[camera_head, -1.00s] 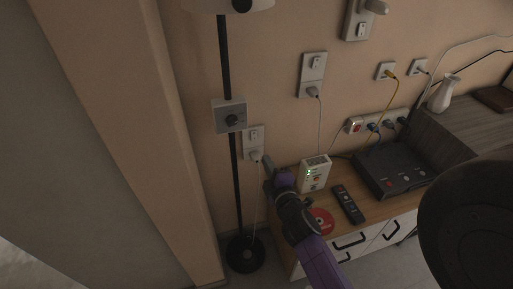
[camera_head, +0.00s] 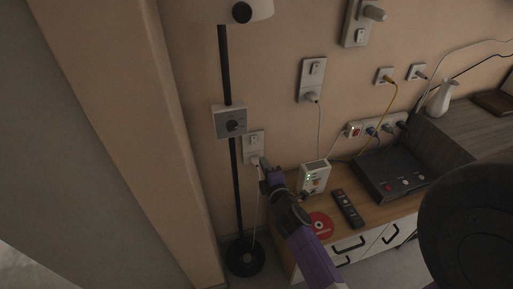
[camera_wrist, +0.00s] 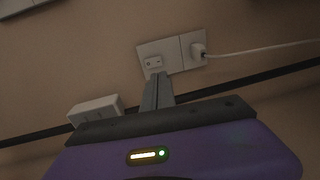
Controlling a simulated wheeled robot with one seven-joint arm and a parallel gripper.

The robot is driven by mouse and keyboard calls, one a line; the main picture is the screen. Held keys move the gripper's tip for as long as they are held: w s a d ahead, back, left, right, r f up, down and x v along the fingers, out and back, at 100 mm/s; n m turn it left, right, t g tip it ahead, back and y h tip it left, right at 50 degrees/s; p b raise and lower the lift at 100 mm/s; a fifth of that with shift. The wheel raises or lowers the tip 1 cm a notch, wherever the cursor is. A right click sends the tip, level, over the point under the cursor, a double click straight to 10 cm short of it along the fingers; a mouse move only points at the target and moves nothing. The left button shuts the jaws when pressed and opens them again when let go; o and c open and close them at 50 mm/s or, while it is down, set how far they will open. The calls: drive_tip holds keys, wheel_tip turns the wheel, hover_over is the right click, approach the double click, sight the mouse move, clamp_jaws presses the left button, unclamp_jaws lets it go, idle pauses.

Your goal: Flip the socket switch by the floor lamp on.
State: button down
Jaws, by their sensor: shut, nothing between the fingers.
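The socket (camera_head: 254,140) by the floor lamp is a white wall plate with a small rocker switch and a white plug with a cord. In the wrist view the switch (camera_wrist: 154,62) is just beyond my fingertips, and the plug (camera_wrist: 198,51) is to its right. My gripper (camera_head: 263,163) is shut and empty, close to the socket's lower part in the head view. Its fingers (camera_wrist: 158,82) point at the switch side of the plate. I cannot tell whether they touch it, nor the rocker's position. The floor lamp (camera_head: 238,185) has a black pole left of the socket.
Another switched socket (camera_head: 312,79) is higher on the wall. A white device (camera_head: 314,177), a remote (camera_head: 349,208) and a red disc (camera_head: 320,225) lie on the wooden cabinet, right of my gripper.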

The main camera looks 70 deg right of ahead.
sight(254, 144)
drive_tip(key=x, duration=0.9)
drive_tip(key=shift+w+d, duration=0.1)
drive_tip(key=shift+w, duration=0.1)
drive_tip(key=shift+f+b, duration=0.1)
drive_tip(key=shift+b, duration=0.25)
drive_tip(key=shift+w+d+f+b, duration=0.15)
drive_tip(key=shift+f+b, duration=0.15)
drive_tip(key=shift+b, duration=0.7)
drive_tip(key=shift+r, duration=0.35)
